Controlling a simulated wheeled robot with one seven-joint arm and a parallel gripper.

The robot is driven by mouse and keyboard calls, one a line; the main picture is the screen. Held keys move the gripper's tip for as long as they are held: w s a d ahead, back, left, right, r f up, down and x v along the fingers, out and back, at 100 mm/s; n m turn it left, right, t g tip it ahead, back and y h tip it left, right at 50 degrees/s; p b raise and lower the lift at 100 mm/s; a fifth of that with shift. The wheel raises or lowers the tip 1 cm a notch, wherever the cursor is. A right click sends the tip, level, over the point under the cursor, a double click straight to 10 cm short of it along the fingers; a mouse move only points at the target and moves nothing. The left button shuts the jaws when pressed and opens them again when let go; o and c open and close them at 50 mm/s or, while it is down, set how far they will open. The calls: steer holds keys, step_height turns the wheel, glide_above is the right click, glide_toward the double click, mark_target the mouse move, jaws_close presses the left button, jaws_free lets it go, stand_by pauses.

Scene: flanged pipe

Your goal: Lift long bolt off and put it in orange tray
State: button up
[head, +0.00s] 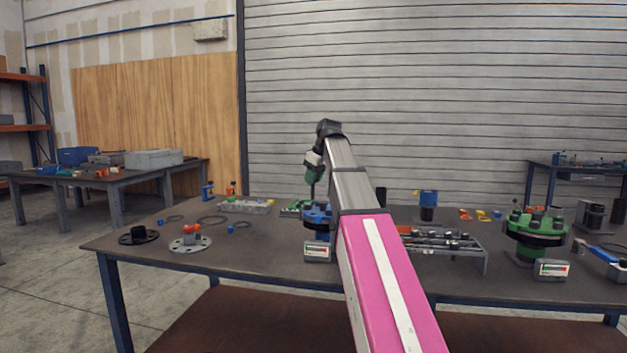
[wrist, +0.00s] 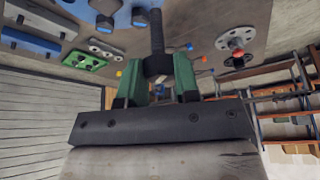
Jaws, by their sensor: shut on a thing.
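My gripper (wrist: 158,82), with green fingers, is shut on the head of the dark long bolt (wrist: 157,40). In the wrist view the bolt's threaded shaft points away from the fingers, beside the blue flange (wrist: 75,8). In the head view my gripper (head: 313,176) is above the blue flanged pipe (head: 317,214), with the bolt's shaft hanging down below it. I cannot tell whether the tip is clear of the flange. No orange tray can be made out for sure; a small orange patch (head: 403,229) shows beside my arm, which hides part of the table.
A grey rack with metal parts (head: 440,240) stands right of my arm. A green flanged pipe (head: 536,233) is farther right. A white flange disc (head: 190,245) and a black one (head: 138,236) lie at the left. A gauge box (head: 317,252) stands in front of the blue pipe.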

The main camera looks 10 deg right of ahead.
steer(key=shift+r, duration=0.1)
steer(key=shift+r, duration=2.4)
